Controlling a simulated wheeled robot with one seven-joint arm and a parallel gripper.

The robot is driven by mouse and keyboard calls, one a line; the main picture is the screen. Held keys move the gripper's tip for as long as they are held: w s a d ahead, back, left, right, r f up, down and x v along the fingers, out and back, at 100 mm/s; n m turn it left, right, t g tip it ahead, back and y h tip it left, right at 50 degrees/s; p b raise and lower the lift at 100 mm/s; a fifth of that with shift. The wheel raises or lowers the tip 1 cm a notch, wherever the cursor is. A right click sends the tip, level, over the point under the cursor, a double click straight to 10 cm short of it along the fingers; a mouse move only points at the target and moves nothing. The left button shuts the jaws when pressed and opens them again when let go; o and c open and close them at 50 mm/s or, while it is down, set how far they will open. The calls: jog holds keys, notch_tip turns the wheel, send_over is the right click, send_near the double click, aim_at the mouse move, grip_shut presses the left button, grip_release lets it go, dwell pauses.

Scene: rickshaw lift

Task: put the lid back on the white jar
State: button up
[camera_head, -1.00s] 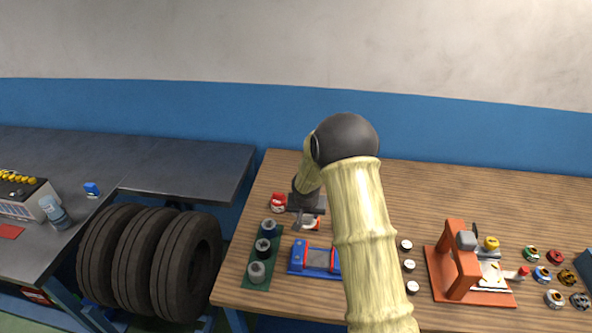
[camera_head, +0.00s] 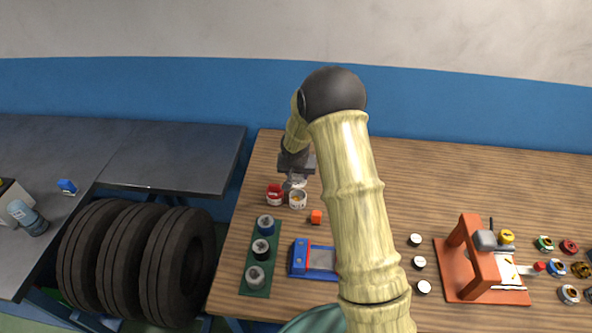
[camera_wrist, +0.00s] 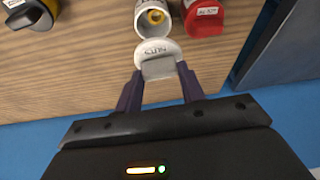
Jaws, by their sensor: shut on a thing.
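The white jar (camera_head: 297,200) stands open on the wooden table, with a yellow thing inside it. In the wrist view the white jar (camera_wrist: 152,18) shows its open mouth just beyond the lid. My gripper (camera_wrist: 160,78) is shut on the white lid (camera_wrist: 157,46), which carries dark lettering. The lid is held beside the jar's mouth; I cannot tell whether the two touch. In the head view my gripper (camera_head: 293,183) is just behind the jar, and the lid is hard to make out there.
A red jar (camera_head: 275,195) stands close to the left of the white jar. An orange block (camera_head: 316,216) lies in front. A green strip with several cylinders (camera_head: 257,262), a blue fixture (camera_head: 300,258) and an orange stand (camera_head: 470,255) are nearer. The table behind is clear.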

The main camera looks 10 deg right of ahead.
aim_at(298, 182)
jog(key=shift+s, duration=0.2)
jog(key=shift+f+b, duration=1.45)
jog(key=shift+f, duration=0.75)
jog(key=shift+f+b, duration=1.05)
jog(key=shift+r+b, duration=0.1)
jog(key=shift+b, duration=0.2)
jog(key=shift+f+b, duration=0.2)
jog(key=shift+b, duration=0.25)
dwell(0.6)
jog(key=o, duration=1.5)
jog(key=shift+r+p, duration=2.35)
jog(key=shift+r, duration=1.2)
